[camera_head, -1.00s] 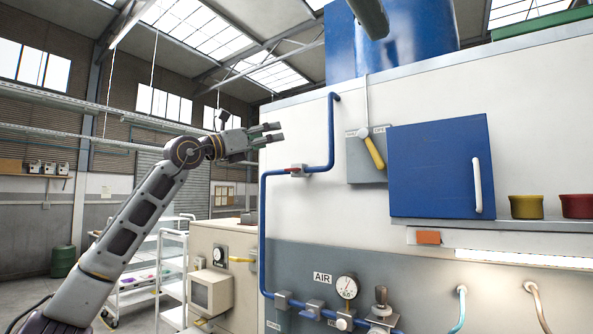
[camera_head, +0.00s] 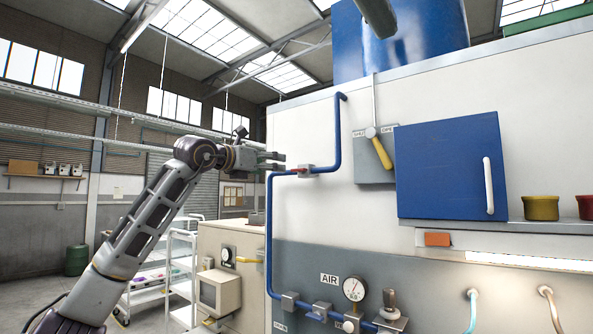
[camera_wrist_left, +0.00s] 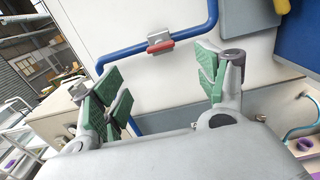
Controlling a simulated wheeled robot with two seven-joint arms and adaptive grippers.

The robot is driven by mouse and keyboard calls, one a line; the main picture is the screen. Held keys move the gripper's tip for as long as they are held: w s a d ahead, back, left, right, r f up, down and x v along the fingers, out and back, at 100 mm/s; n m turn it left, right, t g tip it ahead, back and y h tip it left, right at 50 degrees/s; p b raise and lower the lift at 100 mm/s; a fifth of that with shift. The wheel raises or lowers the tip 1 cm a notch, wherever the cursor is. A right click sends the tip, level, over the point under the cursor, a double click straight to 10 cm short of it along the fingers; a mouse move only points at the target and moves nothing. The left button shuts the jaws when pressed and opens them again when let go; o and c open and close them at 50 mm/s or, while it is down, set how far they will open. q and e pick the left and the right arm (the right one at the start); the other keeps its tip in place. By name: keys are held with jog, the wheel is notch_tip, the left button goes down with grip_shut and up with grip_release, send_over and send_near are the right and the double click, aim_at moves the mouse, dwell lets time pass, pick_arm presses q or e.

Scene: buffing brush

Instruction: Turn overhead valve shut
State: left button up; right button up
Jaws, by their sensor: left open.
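A small valve with a red handle (camera_head: 301,171) sits on the horizontal run of a blue pipe (camera_head: 338,130) on the white wall. In the left wrist view the red handle (camera_wrist_left: 160,47) lies level, ahead of and between my fingers. My left gripper (camera_head: 276,161) is open and empty, its fingertips just left of this valve in the head view; it also shows in the wrist view (camera_wrist_left: 160,88). A yellow lever (camera_head: 382,153) hangs tilted on a grey plate with labels, farther right. My right gripper is not in view.
A blue cabinet (camera_head: 450,168) with a white handle is right of the yellow lever. Below are a pressure gauge (camera_head: 353,288) and fittings. A beige cabinet (camera_head: 230,250) and a white cart (camera_head: 180,270) stand below my left arm.

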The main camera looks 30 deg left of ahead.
aim_at(300, 170)
pick_arm(q)
jog(key=w+d+p, duration=0.1)
jog(key=w+p, duration=0.4)
jog(key=w, duration=0.8)
jog(key=shift+w, duration=0.35)
jog(key=shift+c, duration=0.5)
jog(key=c, duration=0.9)
